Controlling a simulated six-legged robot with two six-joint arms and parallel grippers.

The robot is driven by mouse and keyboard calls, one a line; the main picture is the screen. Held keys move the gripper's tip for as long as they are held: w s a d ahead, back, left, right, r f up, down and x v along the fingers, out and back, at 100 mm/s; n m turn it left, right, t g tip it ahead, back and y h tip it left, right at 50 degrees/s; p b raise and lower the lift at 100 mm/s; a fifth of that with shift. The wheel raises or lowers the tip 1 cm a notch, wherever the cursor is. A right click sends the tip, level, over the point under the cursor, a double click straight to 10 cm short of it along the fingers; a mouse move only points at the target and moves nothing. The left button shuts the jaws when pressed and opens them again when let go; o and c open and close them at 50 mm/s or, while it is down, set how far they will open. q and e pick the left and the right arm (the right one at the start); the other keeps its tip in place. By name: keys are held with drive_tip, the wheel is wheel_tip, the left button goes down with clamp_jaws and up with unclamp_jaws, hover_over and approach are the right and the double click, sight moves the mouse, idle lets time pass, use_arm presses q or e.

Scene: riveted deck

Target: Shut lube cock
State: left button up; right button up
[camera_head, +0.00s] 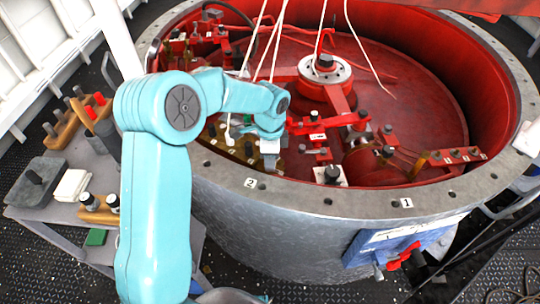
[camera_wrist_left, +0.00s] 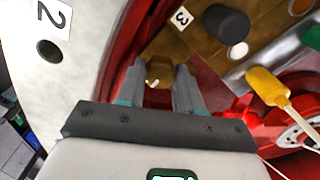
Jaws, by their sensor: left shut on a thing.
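My left arm reaches over the rim of the round red-lined tank in the head view, with the left gripper (camera_head: 269,158) pointing down just inside the near rim. In the left wrist view, the two fingers of the left gripper (camera_wrist_left: 160,72) stand on either side of a small brass fitting (camera_wrist_left: 158,67) and are shut on it. This fitting seems to be the lube cock; no label on it can be read. It sits by a brass plate marked 3 (camera_wrist_left: 182,18). In the head view my gripper mostly hides it. My right gripper is not in view.
The steel tank rim (camera_head: 330,201) carries tags 2 and 1. A red-handled valve (camera_head: 405,258) is on the tank's outside. A cart (camera_head: 50,215) with parts stands left.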

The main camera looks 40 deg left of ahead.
use_arm(q)
drive_tip(key=shift+w+m, duration=0.1)
drive_tip(key=shift+m, duration=0.2)
idle(0.4)
drive_tip(key=o, duration=0.8)
drive_tip(key=shift+c, duration=0.2)
wheel_tip(320, 180, up, 16)
drive_tip(key=p, duration=0.1)
drive_tip(key=shift+r, duration=0.25)
